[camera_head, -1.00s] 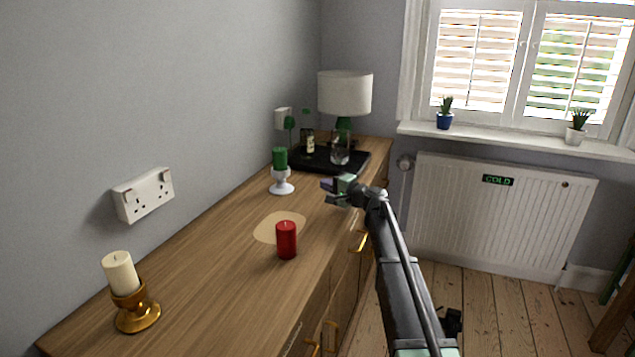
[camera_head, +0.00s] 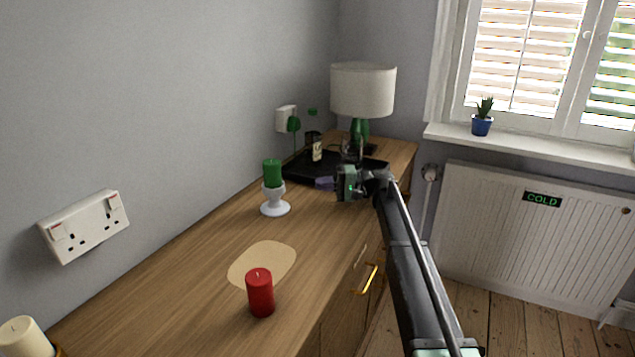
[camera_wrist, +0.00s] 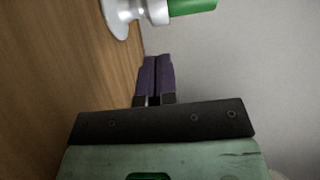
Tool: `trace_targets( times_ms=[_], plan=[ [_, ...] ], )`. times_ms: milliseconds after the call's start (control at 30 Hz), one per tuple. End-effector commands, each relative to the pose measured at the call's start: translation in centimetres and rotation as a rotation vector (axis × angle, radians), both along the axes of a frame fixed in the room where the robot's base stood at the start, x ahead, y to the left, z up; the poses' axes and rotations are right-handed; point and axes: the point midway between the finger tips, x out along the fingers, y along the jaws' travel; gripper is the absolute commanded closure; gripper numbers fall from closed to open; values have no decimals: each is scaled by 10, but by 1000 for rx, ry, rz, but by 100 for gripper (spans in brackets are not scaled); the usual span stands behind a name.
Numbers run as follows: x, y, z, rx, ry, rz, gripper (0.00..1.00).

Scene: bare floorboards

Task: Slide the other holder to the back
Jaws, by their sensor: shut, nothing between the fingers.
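A white holder (camera_head: 275,207) with a green candle (camera_head: 272,173) stands upright on the wooden sideboard, toward the wall. In the wrist view the white holder (camera_wrist: 130,12) and green candle (camera_wrist: 190,6) show at the top edge, beyond my fingertips and apart from them. My gripper (camera_head: 325,183) is low over the sideboard to the right of the white holder, its purple fingers pointing left. In the wrist view the fingers (camera_wrist: 155,75) are together and empty. A gold holder with a cream candle (camera_head: 24,338) is cut off at the lower left corner.
A red candle (camera_head: 260,293) stands at the front of a pale oval patch (camera_head: 262,262). A black tray (camera_head: 302,170) with a bottle (camera_head: 316,150) lies behind my gripper, near a lamp (camera_head: 362,90). Bare wood lies between the white holder and the patch.

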Motion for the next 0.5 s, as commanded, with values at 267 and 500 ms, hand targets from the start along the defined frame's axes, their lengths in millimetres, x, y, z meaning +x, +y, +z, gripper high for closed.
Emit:
trace_targets(
  times_ms=[267, 500],
  plan=[
    [-3, 55, 0, 0, 0, 1, 100],
    [-4, 82, 0, 0, 0, -1, 100]
  ],
)
